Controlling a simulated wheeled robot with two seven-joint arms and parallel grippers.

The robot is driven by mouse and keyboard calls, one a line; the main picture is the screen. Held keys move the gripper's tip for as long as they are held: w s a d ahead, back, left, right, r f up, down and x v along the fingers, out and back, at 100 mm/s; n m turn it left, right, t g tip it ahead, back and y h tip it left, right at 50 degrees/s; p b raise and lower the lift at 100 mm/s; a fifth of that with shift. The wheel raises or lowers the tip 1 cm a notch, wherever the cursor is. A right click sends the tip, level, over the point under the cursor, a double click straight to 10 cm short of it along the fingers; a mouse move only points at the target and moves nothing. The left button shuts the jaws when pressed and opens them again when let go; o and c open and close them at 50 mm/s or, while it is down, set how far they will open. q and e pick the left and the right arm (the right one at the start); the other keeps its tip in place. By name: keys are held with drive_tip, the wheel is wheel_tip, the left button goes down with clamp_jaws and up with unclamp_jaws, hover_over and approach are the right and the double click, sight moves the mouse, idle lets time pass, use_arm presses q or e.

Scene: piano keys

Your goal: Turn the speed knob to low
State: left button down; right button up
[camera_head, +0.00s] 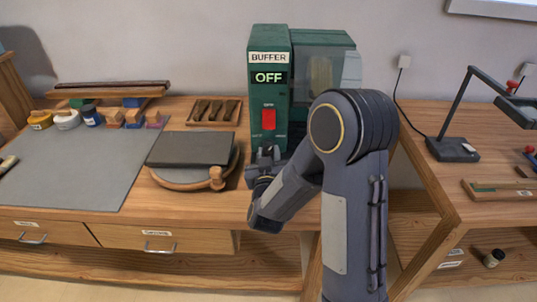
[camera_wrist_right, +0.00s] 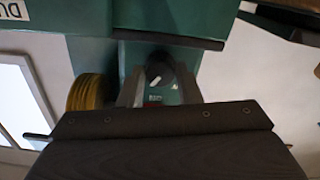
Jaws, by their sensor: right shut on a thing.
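A green machine (camera_head: 258,91) stands at the back of the bench with a "BUFFER" label, a sign reading "OFF" and a red switch (camera_head: 269,119). In the right wrist view, a dark round knob (camera_wrist_right: 159,74) with a light pointer mark sits on the machine's green front (camera_wrist_right: 150,50). My right gripper (camera_wrist_right: 160,88) has one finger on each side of the knob and is shut on it. The speed lettering is too small to read. My left gripper is not in view.
A round wooden board with a dark slab (camera_head: 190,149) lies left of the machine, and a tray of dark pieces (camera_head: 213,110) is behind it. A grey mat (camera_head: 75,165) covers the left bench. A black lamp (camera_head: 453,149) stands on the right bench.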

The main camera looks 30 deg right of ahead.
drive_tip(key=n, duration=0.3)
drive_tip(key=shift+n+p, duration=0.3)
drive_tip(key=shift+p, duration=0.05)
drive_tip(key=n+p, duration=0.1)
drive_tip(key=n, duration=0.2)
drive_tip(key=shift+r+n, duration=0.1)
drive_tip(key=shift+n, duration=0.2)
drive_tip(key=n+p, duration=0.2)
drive_tip(key=n, duration=0.2)
drive_tip(key=shift+n, duration=0.3)
drive_tip(key=shift+n+p, duration=0.9)
drive_tip(key=shift+n, duration=0.9)
drive_tip(key=shift+d, duration=0.1)
drive_tip(key=o, duration=1)
drive_tip(key=shift+c, duration=0.2)
